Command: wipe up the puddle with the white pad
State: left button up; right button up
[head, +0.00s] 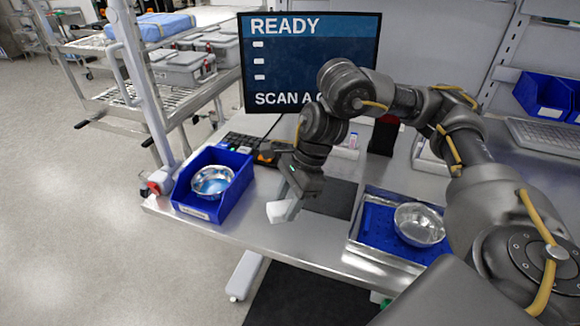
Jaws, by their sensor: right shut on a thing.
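My right gripper (287,196) reaches down from the right over the steel table (330,245). It is shut on the white pad (280,212), which shows as a small pale block at the fingertips. The pad is at or just above the table top, right of the blue bin; I cannot tell whether it touches. I cannot make out the puddle; the steel around the pad is shiny, and the gripper and pad hide part of it. My left gripper is not in view.
A blue bin (228,207) with a metal bowl (213,181) stands at the table's left end. A tray (375,238) with blue lining holds another metal bowl (420,225) at right. The table's front edge is close.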

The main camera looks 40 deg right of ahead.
aim_at(270, 214)
jog(key=shift+w+a+f+n, duration=0.1)
jog(key=shift+a+f+n, duration=0.1)
jog(key=shift+a+n, duration=0.35)
jog(key=shift+c, duration=0.2)
jog(key=f+n+g, duration=0.1)
jog(key=n, duration=0.1)
jog(key=w+a+n+g, duration=0.1)
jog(key=n, duration=0.1)
jog(key=a+f+n+g, duration=0.1)
jog(key=n, duration=0.2)
jog(key=shift+w+a+f+h, duration=0.2)
jog(key=shift+w+f+h, duration=0.1)
jog(key=shift+w+a+f+n, duration=0.15)
jog(key=shift+f+n, duration=0.1)
jog(key=shift+n, duration=0.4)
